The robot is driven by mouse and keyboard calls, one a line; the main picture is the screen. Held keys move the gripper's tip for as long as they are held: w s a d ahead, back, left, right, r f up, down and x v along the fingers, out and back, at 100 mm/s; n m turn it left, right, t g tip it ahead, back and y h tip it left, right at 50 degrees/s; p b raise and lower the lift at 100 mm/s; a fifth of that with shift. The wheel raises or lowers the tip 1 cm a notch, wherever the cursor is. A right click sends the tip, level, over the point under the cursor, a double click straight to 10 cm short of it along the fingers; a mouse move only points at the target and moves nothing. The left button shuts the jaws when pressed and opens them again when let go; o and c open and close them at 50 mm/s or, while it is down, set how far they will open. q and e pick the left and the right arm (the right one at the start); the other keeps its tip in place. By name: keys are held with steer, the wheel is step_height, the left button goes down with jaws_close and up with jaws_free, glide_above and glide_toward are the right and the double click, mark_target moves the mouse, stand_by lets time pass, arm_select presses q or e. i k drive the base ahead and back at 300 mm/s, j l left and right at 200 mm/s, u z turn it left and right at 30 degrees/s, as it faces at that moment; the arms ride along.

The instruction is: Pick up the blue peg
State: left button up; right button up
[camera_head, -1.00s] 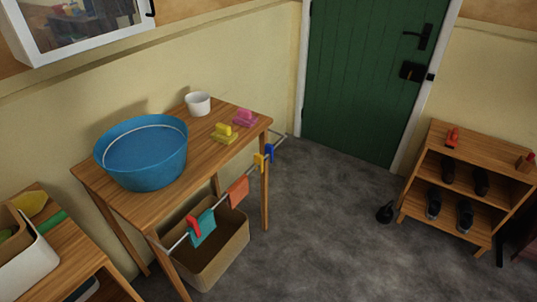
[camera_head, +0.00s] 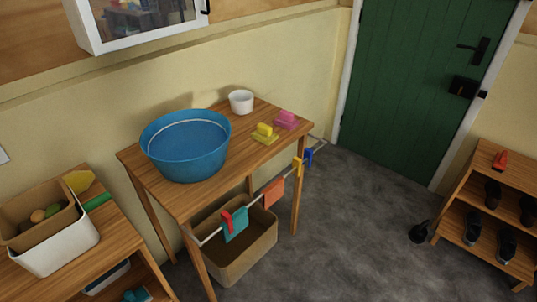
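The blue peg (camera_head: 308,157) is clipped on the thin metal rail (camera_head: 287,171) along the front of the wooden table, near the rail's right end. A yellow peg (camera_head: 297,166) sits on the same rail just left of it. A red peg (camera_head: 226,221) is farther left on the rail, by a teal cloth (camera_head: 236,225). An orange cloth (camera_head: 273,192) hangs between the red and yellow pegs. Neither of my grippers is in view.
The wooden table (camera_head: 200,200) holds a blue tub (camera_head: 186,171), a white pot (camera_head: 241,106), and yellow (camera_head: 264,137) and pink (camera_head: 286,122) brushes. A brown bin (camera_head: 262,250) stands beneath. Another table (camera_head: 122,236) is at left, a shoe shelf (camera_head: 478,184) at right. Grey floor between is mostly clear.

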mark_target(308, 152)
steer(key=i+l+u, duration=0.2)
steer(key=u, duration=0.2)
steer(key=i+l+u, duration=0.1)
steer(key=l+u, duration=0.35)
steer(key=i+l+u, duration=0.1)
steer(key=l+u, duration=0.75)
steer(key=i+j, duration=0.05)
steer(key=j, duration=0.05)
